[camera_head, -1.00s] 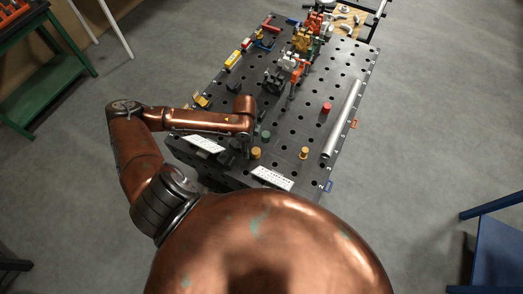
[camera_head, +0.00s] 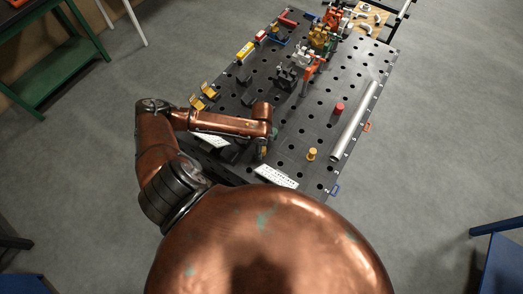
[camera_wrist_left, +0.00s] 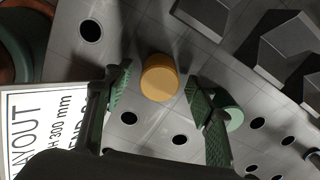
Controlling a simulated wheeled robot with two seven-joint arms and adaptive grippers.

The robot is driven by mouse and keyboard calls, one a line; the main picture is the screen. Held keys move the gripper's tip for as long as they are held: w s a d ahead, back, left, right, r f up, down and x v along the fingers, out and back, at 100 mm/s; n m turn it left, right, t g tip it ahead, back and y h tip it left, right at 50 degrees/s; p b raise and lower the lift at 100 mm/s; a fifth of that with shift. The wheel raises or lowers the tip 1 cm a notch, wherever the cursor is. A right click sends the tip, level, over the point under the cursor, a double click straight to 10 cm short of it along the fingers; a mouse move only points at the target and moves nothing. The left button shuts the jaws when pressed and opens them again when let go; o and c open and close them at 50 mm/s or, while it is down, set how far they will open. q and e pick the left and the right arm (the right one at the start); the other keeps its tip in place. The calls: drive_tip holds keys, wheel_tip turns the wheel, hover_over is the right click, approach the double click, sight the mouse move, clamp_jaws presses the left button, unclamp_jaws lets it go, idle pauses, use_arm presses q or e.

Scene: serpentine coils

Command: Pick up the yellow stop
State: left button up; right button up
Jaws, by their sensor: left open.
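A yellow stop (camera_wrist_left: 160,77), a short round cylinder, stands on the perforated table in the left wrist view. My left gripper (camera_wrist_left: 160,92) is open, with one green-padded finger on each side of the stop and a visible gap to it. In the head view the left gripper (camera_head: 262,149) is low over the table's near part and partly hides this stop (camera_head: 264,151). Another yellow stop (camera_head: 312,154) stands clear to the right. My right gripper is not in view.
A green cylinder (camera_wrist_left: 234,117) is close beside the right finger. Dark angular blocks (camera_wrist_left: 285,50) and a white printed card (camera_wrist_left: 40,125) lie near. A red stop (camera_head: 339,108) and a long silver bar (camera_head: 354,122) are on the table's right side.

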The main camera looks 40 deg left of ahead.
use_arm(q)
drive_tip(key=shift+s+a+f, duration=0.1)
drive_tip(key=shift+s+f, duration=0.05)
drive_tip(key=shift+f, duration=0.65)
drive_tip(key=shift+c, duration=0.2)
clamp_jaws()
